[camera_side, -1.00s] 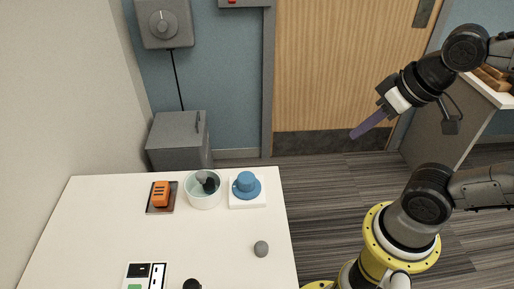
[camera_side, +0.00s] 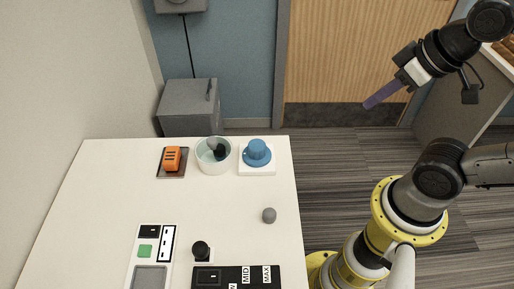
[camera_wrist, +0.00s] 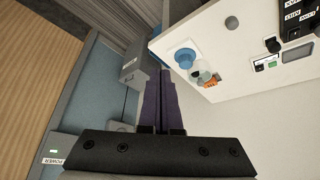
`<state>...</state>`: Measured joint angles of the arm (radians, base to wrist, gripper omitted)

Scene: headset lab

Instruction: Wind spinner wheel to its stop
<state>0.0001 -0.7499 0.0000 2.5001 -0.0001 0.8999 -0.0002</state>
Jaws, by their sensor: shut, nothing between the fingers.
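A blue round wheel (camera_side: 257,152) with a raised hub and a small side knob sits on a white square base (camera_side: 270,171) at the table's back right corner. It looks like the spinner wheel. It also shows in the wrist view (camera_wrist: 185,57), upper right of the fingers. My gripper (camera_side: 366,106) has long purple fingers and is raised to the right of the table, beyond its edge, well apart from the wheel. In the wrist view the gripper's fingers (camera_wrist: 160,78) lie side by side, shut and empty.
A grey ball (camera_side: 269,215), black knob (camera_side: 201,248) and labelled panels (camera_side: 235,279) are nearer. A grey box (camera_side: 188,108) stands behind the table.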

